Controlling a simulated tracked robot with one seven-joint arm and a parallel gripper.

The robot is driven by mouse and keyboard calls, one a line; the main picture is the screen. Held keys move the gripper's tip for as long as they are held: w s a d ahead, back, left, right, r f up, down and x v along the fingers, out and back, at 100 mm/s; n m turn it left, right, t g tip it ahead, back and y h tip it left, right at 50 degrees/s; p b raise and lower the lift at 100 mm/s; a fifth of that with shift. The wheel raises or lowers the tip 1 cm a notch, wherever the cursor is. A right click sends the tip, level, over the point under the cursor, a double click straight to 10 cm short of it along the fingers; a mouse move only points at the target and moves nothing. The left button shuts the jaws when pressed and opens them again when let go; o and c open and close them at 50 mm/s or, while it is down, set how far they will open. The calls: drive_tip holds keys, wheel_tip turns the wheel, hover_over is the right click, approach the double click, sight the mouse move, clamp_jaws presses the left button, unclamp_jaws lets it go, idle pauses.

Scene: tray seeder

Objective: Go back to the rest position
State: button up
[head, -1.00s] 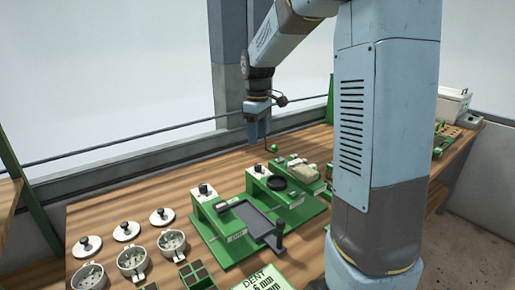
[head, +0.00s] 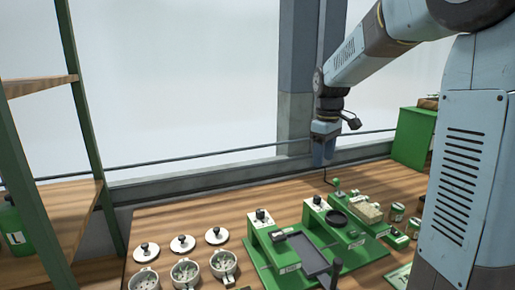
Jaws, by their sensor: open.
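My gripper (head: 323,153) hangs from my arm with its fingers pointing down, in the air above the back of the wooden bench. It is open and nothing shows between its fingers.
Several white pots (head: 185,272) and knobbed lids (head: 182,243) sit at the left of the bench (head: 160,219). A green shelf rack (head: 89,118) rises at the far left, with a green bottle (head: 13,238). A green box (head: 413,136) stands at the back right. The air around my gripper is clear.

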drive_tip(key=s+r+m+t, duration=0.2)
drive_tip(key=s+m+t, duration=0.3)
drive_tip(key=s, duration=2.1)
drive_tip(key=m, duration=0.3)
drive_tip(key=shift+r, duration=0.3)
